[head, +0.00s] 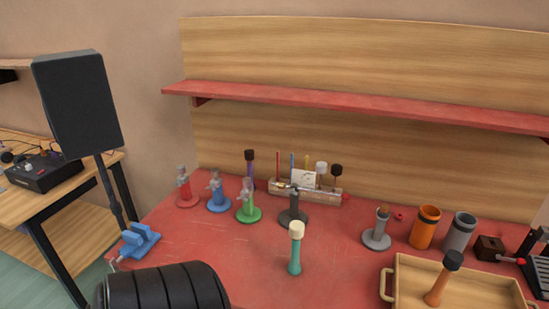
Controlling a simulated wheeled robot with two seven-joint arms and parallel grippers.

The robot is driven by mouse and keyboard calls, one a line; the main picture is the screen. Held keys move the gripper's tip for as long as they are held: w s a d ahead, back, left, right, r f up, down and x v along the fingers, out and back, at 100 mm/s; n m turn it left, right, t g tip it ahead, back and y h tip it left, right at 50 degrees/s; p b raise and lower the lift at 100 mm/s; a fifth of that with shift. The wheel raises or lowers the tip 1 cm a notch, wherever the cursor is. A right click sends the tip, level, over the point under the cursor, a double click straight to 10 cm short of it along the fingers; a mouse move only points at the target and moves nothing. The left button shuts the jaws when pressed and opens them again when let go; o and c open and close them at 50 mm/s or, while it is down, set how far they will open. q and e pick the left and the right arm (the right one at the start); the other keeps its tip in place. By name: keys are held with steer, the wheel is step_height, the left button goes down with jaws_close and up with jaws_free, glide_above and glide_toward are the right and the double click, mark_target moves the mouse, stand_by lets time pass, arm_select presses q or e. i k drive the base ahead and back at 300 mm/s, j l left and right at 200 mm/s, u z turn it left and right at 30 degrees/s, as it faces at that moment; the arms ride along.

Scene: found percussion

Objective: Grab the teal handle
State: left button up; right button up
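The teal handle (295,260) stands upright on the red tabletop in the head view, near the middle of the bottom half. A cream head tops it, and its base appears to rest on the table. Nothing touches it that I can see. Neither of my grippers shows in the head view, so I cannot see where they are relative to the handle.
A wooden tray (400,272) with an orange-handled, black-headed mallet (440,283) is to the right. A dark stand (292,214) is just behind the teal handle. Red, blue and green stands are behind left. A black ribbed shape (165,290) covers the front left.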

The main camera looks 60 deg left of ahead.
mark_target(294, 266)
steer(key=u, duration=1.6)
steer(key=l+z, duration=0.15)
steer(key=l, duration=0.15)
steer(key=i, duration=0.05)
